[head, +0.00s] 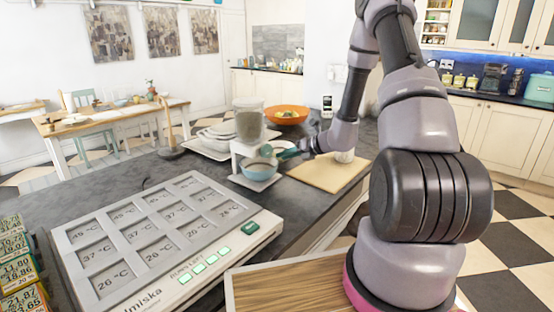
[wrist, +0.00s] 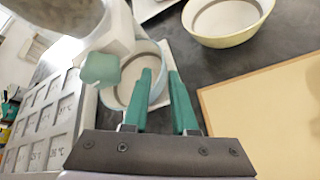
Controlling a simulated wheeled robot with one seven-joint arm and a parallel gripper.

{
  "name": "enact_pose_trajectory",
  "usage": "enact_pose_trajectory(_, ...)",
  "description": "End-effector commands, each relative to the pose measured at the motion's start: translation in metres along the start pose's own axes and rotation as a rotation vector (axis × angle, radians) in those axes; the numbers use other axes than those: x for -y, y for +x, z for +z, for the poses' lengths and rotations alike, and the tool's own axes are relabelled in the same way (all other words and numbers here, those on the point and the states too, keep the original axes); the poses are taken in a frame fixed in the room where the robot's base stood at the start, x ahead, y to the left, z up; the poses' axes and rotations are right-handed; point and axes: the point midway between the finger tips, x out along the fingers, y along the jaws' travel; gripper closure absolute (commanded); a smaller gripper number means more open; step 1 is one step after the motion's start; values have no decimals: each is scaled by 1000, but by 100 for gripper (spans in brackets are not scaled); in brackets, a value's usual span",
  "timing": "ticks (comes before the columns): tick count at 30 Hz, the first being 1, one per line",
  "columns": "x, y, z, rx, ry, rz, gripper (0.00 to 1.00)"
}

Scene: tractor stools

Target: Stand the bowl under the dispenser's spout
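The dispenser (head: 250,122), a clear hopper on a white body, stands on the dark counter. The blue bowl (head: 257,169) is low at its front, over the white base plate (head: 253,184), and looks upright. The bowl (wrist: 122,94) also shows in the wrist view, partly covered by a green block (wrist: 100,68) at the dispenser. My gripper (head: 284,150) is at the bowl's right side. In the wrist view its teal fingers (wrist: 160,72) are apart, one over the bowl's inside and one outside its right rim. Contact with the rim is not clear.
A temperature panel (head: 95,239) lies left of the dispenser. A wooden board (head: 325,175) lies to the right. An orange bowl (head: 287,115) and white dishes (head: 215,133) stand behind. The wrist view shows a pale yellow bowl (wrist: 248,35) at the top.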

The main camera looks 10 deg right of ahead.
Motion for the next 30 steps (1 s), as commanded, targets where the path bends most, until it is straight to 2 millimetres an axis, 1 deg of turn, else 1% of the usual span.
enact_pose_trajectory(1, 0, -13, 1, 2, 0, -2, 74)
enact_pose_trajectory(6, 0, -45, 0, 2, 1, -2, 74)
enact_pose_trajectory(11, 0, -63, 0, 0, 1, -1, 74)
enact_pose_trajectory(14, -6, -69, 3, -5, -28, 9, 74)
enact_pose_trajectory(17, -31, -78, 14, -29, -147, 44, 74)
enact_pose_trajectory(20, -75, -94, 28, -76, -370, 104, 74)
enact_pose_trajectory(21, -95, -104, 32, -99, -479, 131, 74)
enact_pose_trajectory(23, -124, -118, 36, -138, -653, 169, 74)
enact_pose_trajectory(24, -142, -129, 37, -163, -767, 192, 74)
enact_pose_trajectory(26, -167, -146, 36, -201, -939, 223, 74)
enact_pose_trajectory(27, -182, -157, 35, -227, -1055, 241, 74)
enact_pose_trajectory(29, -202, -176, 32, -267, -1227, 263, 74)
enact_pose_trajectory(30, -214, -188, 30, -293, -1341, 275, 74)
